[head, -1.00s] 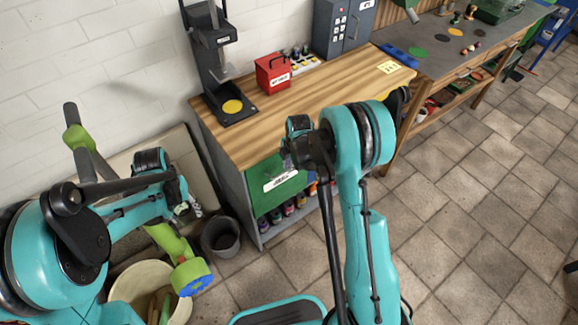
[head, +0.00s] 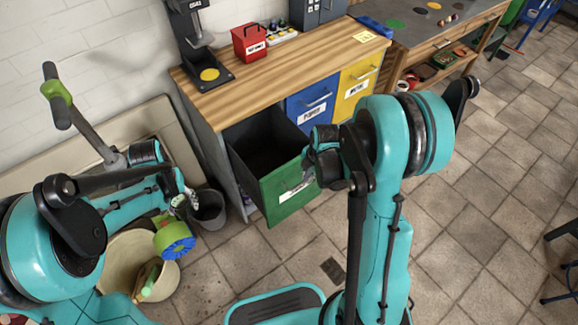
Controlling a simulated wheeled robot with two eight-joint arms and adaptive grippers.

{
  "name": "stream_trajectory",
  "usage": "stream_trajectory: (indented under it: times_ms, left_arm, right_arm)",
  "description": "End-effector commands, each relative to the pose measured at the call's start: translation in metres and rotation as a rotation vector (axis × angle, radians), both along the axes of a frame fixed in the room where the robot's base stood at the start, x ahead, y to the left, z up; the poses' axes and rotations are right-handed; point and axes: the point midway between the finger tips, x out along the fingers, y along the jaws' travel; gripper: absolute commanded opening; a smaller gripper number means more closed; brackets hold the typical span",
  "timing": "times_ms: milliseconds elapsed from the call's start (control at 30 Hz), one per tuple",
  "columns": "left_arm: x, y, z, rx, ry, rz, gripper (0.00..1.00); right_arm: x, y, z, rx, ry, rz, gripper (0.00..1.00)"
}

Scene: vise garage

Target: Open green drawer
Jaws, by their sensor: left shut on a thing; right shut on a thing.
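The green drawer (head: 277,201) is pulled out from the left side of the wooden-topped bench (head: 285,66). Its dark inside shows behind the green front, which carries a white label. My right gripper (head: 312,172) is at the right part of the drawer front, shut on its handle; the handle is mostly hidden by the gripper. My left gripper (head: 184,200) is well to the left of the bench. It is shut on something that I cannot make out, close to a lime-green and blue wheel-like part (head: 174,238).
A blue drawer (head: 311,101) and a yellow drawer (head: 357,84) are shut beside the green one. A dark bucket (head: 208,210) and a cream bin (head: 123,263) stand at the left. The tiled floor at the right is mostly clear.

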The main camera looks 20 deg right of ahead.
Motion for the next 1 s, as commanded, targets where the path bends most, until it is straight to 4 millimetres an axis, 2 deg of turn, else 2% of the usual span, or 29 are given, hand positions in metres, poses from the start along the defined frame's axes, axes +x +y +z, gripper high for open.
stream_trajectory:
  times_ms: [200,567,600,633,667,1000]
  left_arm:
    - [0.0,0.0,-0.0021,0.0,0.0,0.0,0.17]
    - [0.0,0.0,-0.002,0.0,0.0,0.0,0.17]
    - [0.0,0.0,-0.002,0.0,0.0,0.0,0.17]
    - [0.0,0.0,-0.002,0.0,0.0,0.0,0.17]
    - [0.0,0.0,-0.002,0.0,0.0,0.0,0.17]
    - [0.0,0.0,-0.002,0.0,0.0,0.0,0.17]
  right_arm:
    - [-0.0138,-0.0049,-0.0002,0.001,0.0,0.0,0.0]
    - [-0.0146,-0.0051,-0.0001,0.001,0.0,0.0,0.0]
    - [-0.0146,-0.0051,-0.0001,0.001,0.0,0.0,0.2]
    - [-0.0145,-0.0052,-0.0001,0.001,0.0,0.0,0.28]
    - [-0.0145,-0.0052,-0.0001,0.001,0.0,0.0,0.31]
    - [-0.0145,-0.0054,0.0024,0.001,-0.001,0.0,0.31]
